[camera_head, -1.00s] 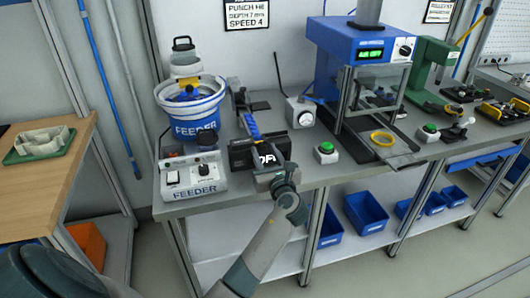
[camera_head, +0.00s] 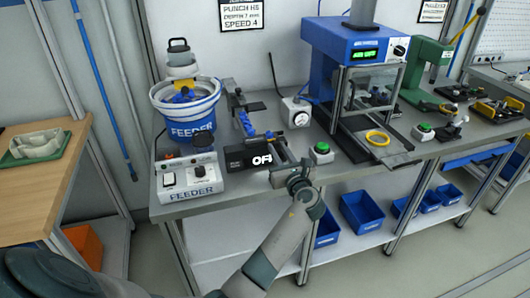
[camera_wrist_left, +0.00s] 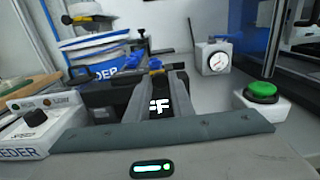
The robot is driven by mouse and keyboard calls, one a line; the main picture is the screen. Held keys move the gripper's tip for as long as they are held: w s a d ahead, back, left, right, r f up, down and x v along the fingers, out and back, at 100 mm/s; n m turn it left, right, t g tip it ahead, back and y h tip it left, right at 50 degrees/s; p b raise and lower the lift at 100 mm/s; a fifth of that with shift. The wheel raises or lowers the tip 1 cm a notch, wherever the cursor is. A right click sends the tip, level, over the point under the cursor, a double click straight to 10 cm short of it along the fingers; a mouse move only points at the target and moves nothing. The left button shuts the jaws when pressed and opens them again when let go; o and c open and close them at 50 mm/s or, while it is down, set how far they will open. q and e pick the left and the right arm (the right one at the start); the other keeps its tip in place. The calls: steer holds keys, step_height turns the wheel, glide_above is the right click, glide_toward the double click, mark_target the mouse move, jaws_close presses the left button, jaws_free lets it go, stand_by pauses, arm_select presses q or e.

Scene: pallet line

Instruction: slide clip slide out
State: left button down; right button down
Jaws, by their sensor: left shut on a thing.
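My left gripper (camera_head: 275,140) is at the front of the feeder bench, its fingers pointing away over the black display box. It is shut on a small blue clip (camera_head: 268,134), which also shows at the fingertips in the left wrist view (camera_wrist_left: 156,67). The feeder rail (camera_head: 237,101) runs toward the black box, with more blue clips (camera_head: 246,124) at its lower end, left of my gripper. The held clip looks apart from the rail, though the gap is small. My right gripper is out of view.
The blue-and-white feeder bowl (camera_head: 187,112) and its control box (camera_head: 187,178) stand left. A green button (camera_head: 321,148), a grey dial box (camera_head: 296,113) and the blue press (camera_head: 350,48) with a yellow ring (camera_head: 377,138) stand right. Blue bins (camera_head: 362,212) sit below.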

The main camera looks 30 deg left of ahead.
arm_select(q)
steer(key=shift+w+d, duration=0.65)
steer(key=shift+w, duration=0.1)
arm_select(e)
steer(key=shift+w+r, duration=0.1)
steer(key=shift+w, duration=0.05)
arm_select(q)
steer(key=c, duration=1.7)
jaws_free()
steer(key=shift+o, duration=0.7)
steer(key=shift+w+d, duration=0.1)
steer(key=shift+d, duration=0.05)
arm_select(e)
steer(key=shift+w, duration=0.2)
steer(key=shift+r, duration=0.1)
